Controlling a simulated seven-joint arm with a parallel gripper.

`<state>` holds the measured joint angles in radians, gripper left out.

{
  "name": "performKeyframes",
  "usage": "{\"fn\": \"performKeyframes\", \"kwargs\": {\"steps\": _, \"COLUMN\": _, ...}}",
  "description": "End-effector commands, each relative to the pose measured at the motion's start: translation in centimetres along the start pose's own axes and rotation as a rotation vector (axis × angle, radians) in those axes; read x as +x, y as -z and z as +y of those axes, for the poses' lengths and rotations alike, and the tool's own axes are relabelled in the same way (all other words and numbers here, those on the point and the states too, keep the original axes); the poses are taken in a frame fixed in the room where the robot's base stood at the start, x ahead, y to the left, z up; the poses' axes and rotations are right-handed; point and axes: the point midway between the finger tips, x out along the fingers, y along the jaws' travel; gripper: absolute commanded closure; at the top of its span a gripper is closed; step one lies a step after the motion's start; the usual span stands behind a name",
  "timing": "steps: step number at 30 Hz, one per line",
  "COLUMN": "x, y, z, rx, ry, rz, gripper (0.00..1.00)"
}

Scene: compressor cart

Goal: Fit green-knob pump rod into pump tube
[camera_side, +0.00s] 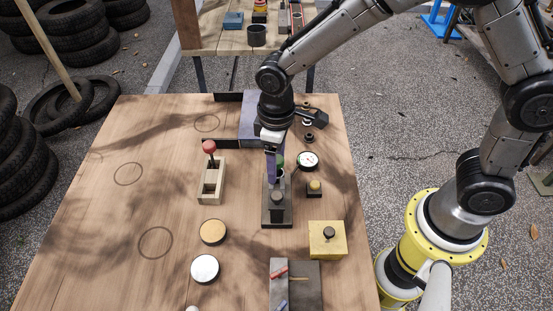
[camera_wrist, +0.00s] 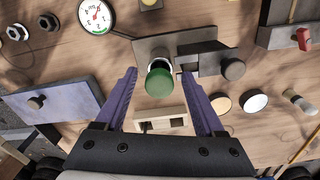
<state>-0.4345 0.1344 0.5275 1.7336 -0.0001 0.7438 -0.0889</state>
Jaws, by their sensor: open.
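The green knob (camera_side: 279,159) of the pump rod is at the far end of a dark grey base plate (camera_side: 277,222). A pale tube (camera_side: 282,175) shows just below the knob. In the wrist view the round green knob (camera_wrist: 159,83) covers most of the pale tube rim (camera_wrist: 160,64) on the grey plate (camera_wrist: 205,36). The rod shaft is hidden, so I cannot see how deep it sits. My gripper (camera_side: 273,163) is low over the knob. In the wrist view my gripper (camera_wrist: 159,70) is open, its purple fingers apart on either side of the knob with gaps.
A beige box with a red-knobbed lever (camera_side: 210,148) stands left of the plate. A pressure gauge (camera_side: 308,160) and a small yellow-knobbed block (camera_side: 314,187) are close on the right. A yellow block (camera_side: 327,253) stands nearer the front. The table's left side is mostly clear.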

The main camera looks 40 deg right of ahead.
Motion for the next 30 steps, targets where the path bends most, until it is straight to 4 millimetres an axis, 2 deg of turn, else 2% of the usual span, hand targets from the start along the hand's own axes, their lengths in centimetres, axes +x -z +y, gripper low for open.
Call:
{"fn": "performKeyframes", "kwargs": {"steps": 4, "x": -0.1, "y": -0.1, "z": 0.0, "rx": 0.000, "ry": 0.001, "rz": -0.005, "gripper": 0.27}}
{"fn": "performKeyframes", "kwargs": {"steps": 8, "x": -1.4, "y": 0.0, "z": 0.0, "rx": 0.000, "ry": 0.000, "rz": -0.001, "gripper": 0.27}}
{"fn": "performKeyframes", "kwargs": {"steps": 21, "x": -10.5, "y": 0.1, "z": 0.0, "rx": 0.000, "ry": 0.000, "rz": 0.004, "gripper": 0.27}}
{"fn": "performKeyframes", "kwargs": {"steps": 25, "x": -12.4, "y": 0.1, "z": 0.0, "rx": 0.000, "ry": 0.000, "rz": 0.003, "gripper": 0.27}}
{"fn": "performKeyframes", "kwargs": {"steps": 30, "x": -13.6, "y": 0.0, "z": 0.0, "rx": 0.000, "ry": 0.000, "rz": 0.000, "gripper": 0.27}}
